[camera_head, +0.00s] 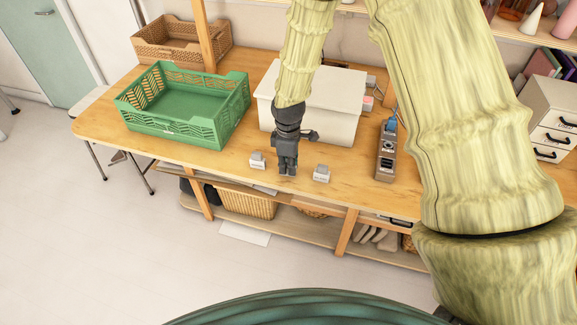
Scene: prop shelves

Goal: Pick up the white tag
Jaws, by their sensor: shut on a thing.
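My gripper (287,172) is dark grey and points down at the front edge of the wooden table. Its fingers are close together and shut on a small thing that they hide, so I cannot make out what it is. A small white tag-like block (257,160) with dark marks stands on the table just left of my gripper. A similar white block (322,173) stands a little to the right. Both are apart from the fingers.
A white box (335,105) stands close behind my gripper. A green crate (165,130) is at left, a brown crate (155,48) behind it. A brown-grey device (386,160) stands at right. The table's (230,165) front edge is near; a basket (248,204) sits on the lower shelf.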

